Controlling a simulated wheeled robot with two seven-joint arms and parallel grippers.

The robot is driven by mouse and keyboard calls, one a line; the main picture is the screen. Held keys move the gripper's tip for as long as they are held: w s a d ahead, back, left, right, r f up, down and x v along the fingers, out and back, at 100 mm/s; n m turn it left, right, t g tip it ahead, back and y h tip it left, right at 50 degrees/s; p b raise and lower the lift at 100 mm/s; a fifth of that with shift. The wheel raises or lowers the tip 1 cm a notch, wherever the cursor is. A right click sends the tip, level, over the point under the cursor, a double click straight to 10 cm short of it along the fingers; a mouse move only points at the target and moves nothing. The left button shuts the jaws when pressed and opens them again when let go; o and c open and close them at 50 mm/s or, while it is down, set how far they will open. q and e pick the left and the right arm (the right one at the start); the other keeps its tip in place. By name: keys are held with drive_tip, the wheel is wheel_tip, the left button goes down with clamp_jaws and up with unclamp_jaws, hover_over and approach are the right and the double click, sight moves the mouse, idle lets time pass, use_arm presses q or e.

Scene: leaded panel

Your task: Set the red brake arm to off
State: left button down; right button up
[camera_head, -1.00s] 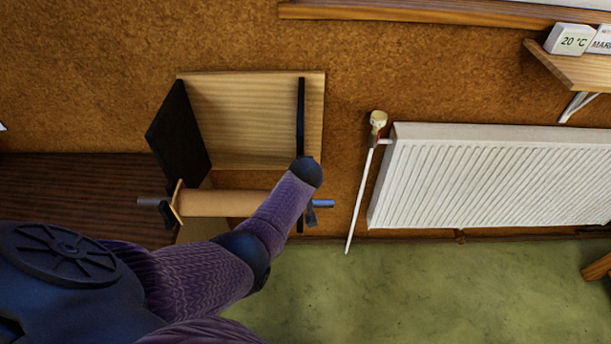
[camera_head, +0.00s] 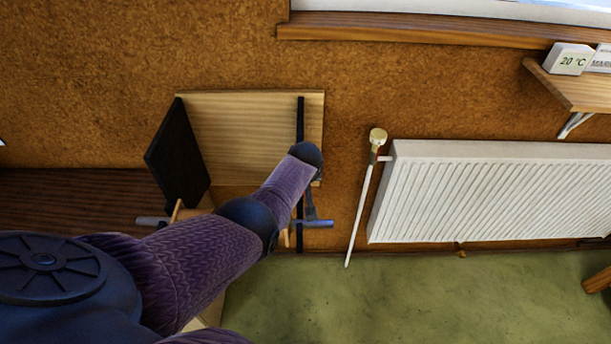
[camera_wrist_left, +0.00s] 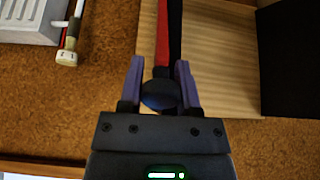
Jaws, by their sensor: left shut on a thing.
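The red brake arm (camera_wrist_left: 163,35) shows in the left wrist view as a red strip running to a round dark knob (camera_wrist_left: 160,93). My left gripper (camera_wrist_left: 160,68) has a finger on each side of the knob and is shut on it. In the head view my left arm (camera_head: 285,185) reaches up to the right end of the wooden stand, and its wrist hides the fingers and the brake arm. The setting of the brake arm cannot be read. My right gripper is in neither view.
A pale wooden board (camera_head: 245,130) carries a black panel (camera_head: 178,155) and a black upright bar (camera_head: 300,120). A grey rod end (camera_head: 313,223) sticks out below. A white radiator (camera_head: 490,195) and its valve (camera_head: 378,137) stand to the right.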

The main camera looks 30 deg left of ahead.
use_arm(q)
drive_tip(key=shift+w+r, duration=0.1)
drive_tip(key=shift+c, duration=1.6)
unclamp_jaws()
drive_tip(key=shift+a, duration=0.1)
drive_tip(key=p+v, duration=0.7)
drive_tip(key=v, duration=0.2)
drive_tip(key=shift+s+d+r, duration=0.2)
drive_tip(key=shift+d+r, duration=0.05)
drive_tip(key=shift+r, duration=0.05)
drive_tip(key=shift+c, duration=0.4)
